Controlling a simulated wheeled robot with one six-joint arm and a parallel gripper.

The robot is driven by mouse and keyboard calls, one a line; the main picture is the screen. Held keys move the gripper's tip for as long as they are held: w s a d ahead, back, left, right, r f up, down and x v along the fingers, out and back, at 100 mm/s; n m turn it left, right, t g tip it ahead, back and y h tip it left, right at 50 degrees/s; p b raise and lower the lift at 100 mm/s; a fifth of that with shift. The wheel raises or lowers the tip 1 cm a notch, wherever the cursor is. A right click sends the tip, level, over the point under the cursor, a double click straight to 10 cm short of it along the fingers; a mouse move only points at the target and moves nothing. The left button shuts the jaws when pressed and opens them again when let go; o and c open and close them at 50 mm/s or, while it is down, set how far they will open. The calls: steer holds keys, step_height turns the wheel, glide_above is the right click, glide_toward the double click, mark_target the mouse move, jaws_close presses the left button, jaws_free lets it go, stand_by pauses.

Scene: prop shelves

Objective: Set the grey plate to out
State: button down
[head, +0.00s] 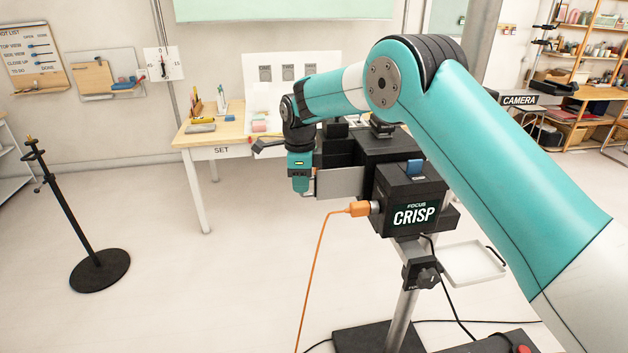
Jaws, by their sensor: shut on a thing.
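The grey plate (341,182) is a flat upright panel sticking out on the left side of the black camera (408,188). Its right edge meets the camera body, and I cannot tell how much of it sits inside. My gripper (303,191) points down at the plate's left end and is shut there on the plate. The fingertips are small in this view and the exact hold is hard to see. The camera's front shows a label reading "FOCUS CRISP".
An orange plug (360,208) with a hanging cable is at the camera's left front. The camera stands on a stand with a white side tray (470,263). A wooden table (212,142) marked "SET" stands behind. A black pole stand (84,225) is at left, with clear floor between.

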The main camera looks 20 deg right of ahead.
steer(key=shift+s+a, duration=0.1)
steer(key=shift+a, duration=0.15)
steer(key=c, duration=1.2)
jaws_free()
steer(key=shift+r, duration=0.1)
